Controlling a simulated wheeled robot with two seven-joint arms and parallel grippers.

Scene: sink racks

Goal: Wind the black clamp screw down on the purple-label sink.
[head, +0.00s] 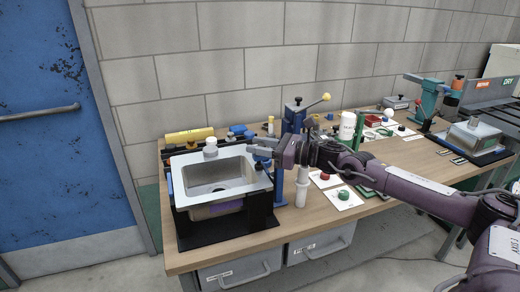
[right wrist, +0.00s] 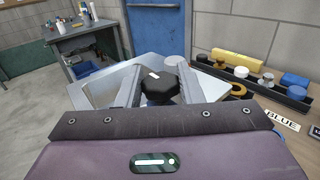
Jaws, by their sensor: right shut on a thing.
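The sink (head: 180,184) is a steel basin in a black rack at the left end of the bench in the head view. A purple label (head: 226,208) shows on its front below the rim. My right gripper (head: 262,151) reaches in from the right over the sink's right rim. In the right wrist view, its two fingers are on either side of the black clamp screw's knob (right wrist: 160,85), shut on it, with the steel sink rim (right wrist: 102,82) beyond. The screw's shaft is hidden. My left gripper is in neither view.
A blue press with a yellow-knobbed lever (head: 296,112) stands behind my right gripper. A white bottle (head: 347,125) and cards with red and green buttons (head: 344,196) are to the right.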

